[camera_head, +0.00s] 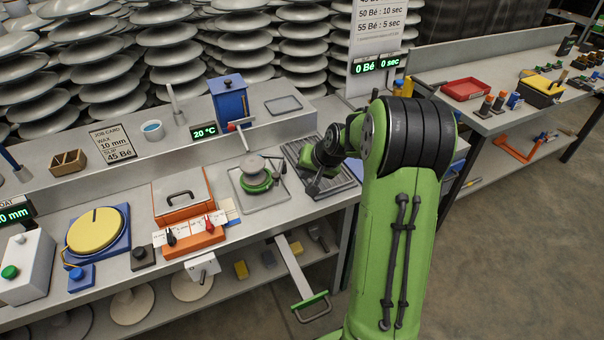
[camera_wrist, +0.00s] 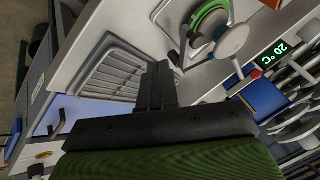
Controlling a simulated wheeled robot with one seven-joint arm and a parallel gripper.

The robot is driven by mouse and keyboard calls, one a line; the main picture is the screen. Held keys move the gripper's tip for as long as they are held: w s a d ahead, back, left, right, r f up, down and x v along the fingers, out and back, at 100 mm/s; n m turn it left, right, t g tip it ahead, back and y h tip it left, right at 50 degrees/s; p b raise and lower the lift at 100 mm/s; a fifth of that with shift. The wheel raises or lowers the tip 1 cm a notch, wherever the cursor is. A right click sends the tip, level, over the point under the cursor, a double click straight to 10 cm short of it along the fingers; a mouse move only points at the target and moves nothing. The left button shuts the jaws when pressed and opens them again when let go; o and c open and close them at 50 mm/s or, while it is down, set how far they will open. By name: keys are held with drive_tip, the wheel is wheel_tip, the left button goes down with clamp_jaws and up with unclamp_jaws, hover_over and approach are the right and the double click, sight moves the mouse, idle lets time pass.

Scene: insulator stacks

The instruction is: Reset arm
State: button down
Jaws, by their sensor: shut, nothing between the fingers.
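My green arm (camera_head: 408,200) rises at the right of the head view and bends over toward the workbench. My gripper (camera_head: 313,188) hangs above the slatted drain tray (camera_head: 345,183) at the bench's right end. In the wrist view my gripper (camera_wrist: 157,68) shows as two dark fingers pressed together, with nothing between them. The slatted tray (camera_wrist: 112,78) lies beside the fingertips there. Whether the fingers touch anything is hard to tell, but no contact shows.
Left of my gripper stand a green-ringed insulator fixture (camera_head: 257,180) and a blue dispenser (camera_head: 230,98). Further left are an orange lidded box (camera_head: 181,196) and a yellow disc (camera_head: 95,230). A second bench with a red tray (camera_head: 467,90) stands at the right. Open floor lies at lower right.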

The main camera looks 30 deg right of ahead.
drive_tip(key=s+a+r+n+g+h+p, duration=0.1)
drive_tip(key=s+a+r+n+p, duration=0.4)
drive_tip(key=s+a+r, duration=1.15)
drive_tip(key=s+a+r+n+p, duration=0.1)
drive_tip(key=s+a+r+n, duration=0.1)
drive_tip(key=s, duration=0.8)
drive_tip(key=shift+s+r, duration=0.3)
